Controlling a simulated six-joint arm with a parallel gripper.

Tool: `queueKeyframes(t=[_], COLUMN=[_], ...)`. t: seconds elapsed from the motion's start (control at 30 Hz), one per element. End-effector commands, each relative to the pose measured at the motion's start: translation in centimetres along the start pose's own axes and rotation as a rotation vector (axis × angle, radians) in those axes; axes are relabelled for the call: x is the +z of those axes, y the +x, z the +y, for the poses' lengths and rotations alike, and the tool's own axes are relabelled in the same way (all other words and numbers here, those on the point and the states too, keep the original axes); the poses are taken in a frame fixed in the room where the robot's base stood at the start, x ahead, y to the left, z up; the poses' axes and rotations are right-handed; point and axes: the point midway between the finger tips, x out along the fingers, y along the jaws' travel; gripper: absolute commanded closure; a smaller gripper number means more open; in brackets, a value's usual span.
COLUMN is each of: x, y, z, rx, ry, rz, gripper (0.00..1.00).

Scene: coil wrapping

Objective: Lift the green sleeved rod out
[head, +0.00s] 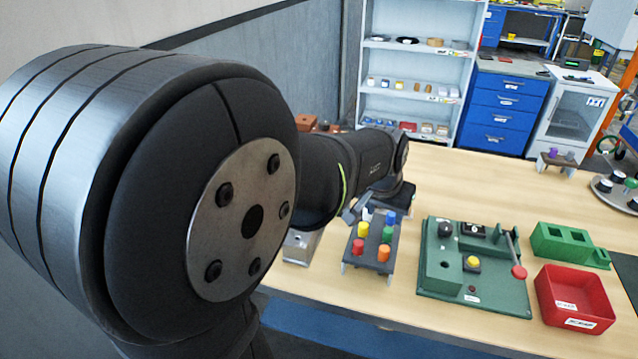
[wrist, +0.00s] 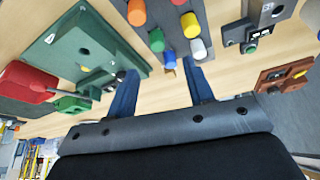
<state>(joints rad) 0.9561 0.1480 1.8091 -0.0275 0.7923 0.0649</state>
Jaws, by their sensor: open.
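The green sleeved rod (head: 387,234) stands in a dark rack (head: 372,262), between a blue rod (head: 390,217) and an orange rod (head: 383,252). In the wrist view the green rod (wrist: 155,39) is in the rack's left row, between the orange rod (wrist: 137,12) and the blue rod (wrist: 169,57). The other row holds a red rod (wrist: 179,2), a yellow rod (wrist: 189,22) and a white rod (wrist: 197,48). My gripper (wrist: 163,76) is open, with nothing held between its fingers. It is near the rack's blue-and-white end, apart from the green rod.
Right of the rack is a green board (head: 450,285) with a red-knobbed lever (head: 519,271). A red bin (head: 560,280) and a green slotted block (head: 560,238) stand further right. A brown block with fittings (wrist: 284,75) shows in the wrist view. Bare table lies behind the board.

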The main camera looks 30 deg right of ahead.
Motion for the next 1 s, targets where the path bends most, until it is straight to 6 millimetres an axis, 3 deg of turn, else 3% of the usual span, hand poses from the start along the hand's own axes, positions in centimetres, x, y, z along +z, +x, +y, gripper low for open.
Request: queueKeyframes(t=[0.2, 0.47, 0.8, 1.0], x=[0.1, 0.0, 0.1, 0.0], y=[4.0, 5.6, 9.8, 10.4], z=[0.0, 0.1, 0.6, 0.5], rx=[0.0, 0.0, 0.0, 0.0], ry=[0.001, 0.002, 0.002, 0.002], rz=[-0.004, -0.001, -0.003, 0.0], gripper=[0.52, 0.52, 0.52, 0.52])
